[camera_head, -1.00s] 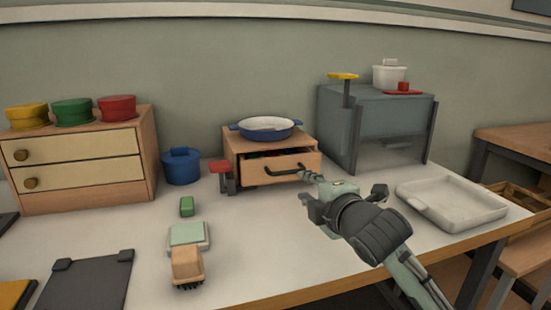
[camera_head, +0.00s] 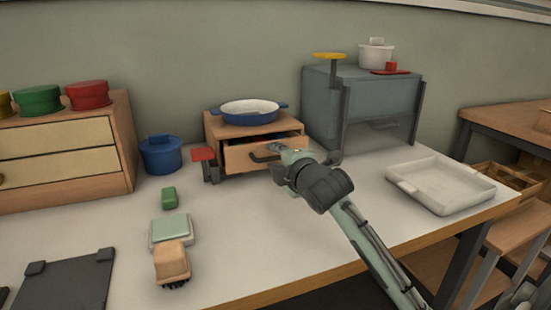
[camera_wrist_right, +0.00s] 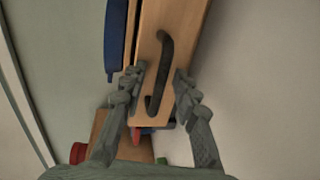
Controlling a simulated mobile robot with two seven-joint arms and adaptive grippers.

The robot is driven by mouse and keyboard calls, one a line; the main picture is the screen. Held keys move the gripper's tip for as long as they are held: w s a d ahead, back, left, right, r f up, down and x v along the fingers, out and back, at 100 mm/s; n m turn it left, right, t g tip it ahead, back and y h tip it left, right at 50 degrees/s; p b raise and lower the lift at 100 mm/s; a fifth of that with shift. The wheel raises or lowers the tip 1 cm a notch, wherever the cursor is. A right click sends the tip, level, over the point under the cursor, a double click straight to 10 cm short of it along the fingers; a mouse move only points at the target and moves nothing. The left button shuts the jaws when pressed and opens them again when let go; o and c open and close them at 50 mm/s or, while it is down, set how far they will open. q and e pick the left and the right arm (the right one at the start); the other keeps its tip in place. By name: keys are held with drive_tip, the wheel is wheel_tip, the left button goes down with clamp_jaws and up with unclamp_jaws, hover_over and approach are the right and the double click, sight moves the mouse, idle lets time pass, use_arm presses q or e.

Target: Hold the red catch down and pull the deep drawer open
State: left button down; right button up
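The deep drawer's wooden front (camera_head: 240,161) stands partly out of the small cabinet (camera_head: 214,127), with a dark gap above it. The red catch (camera_head: 203,155) is on a dark post at the cabinet's left side; no gripper is on it. My right gripper (camera_head: 281,163) is at the right end of the dark drawer handle (camera_head: 262,158) and hides part of the front. In the right wrist view its fingers (camera_wrist_right: 158,92) are apart, with the handle (camera_wrist_right: 163,60) between them; contact is not clear. My left gripper is not in view.
A blue pan (camera_head: 249,112) sits on the cabinet. A blue pot (camera_head: 161,155) stands to its left, a grey stand (camera_head: 372,95) to its right. A green block (camera_head: 169,197) and a tan brush (camera_head: 172,261) lie in front. A white tray (camera_head: 445,186) is at right.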

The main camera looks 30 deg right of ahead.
drive_tip(key=shift+c, duration=0.3)
clamp_jaws()
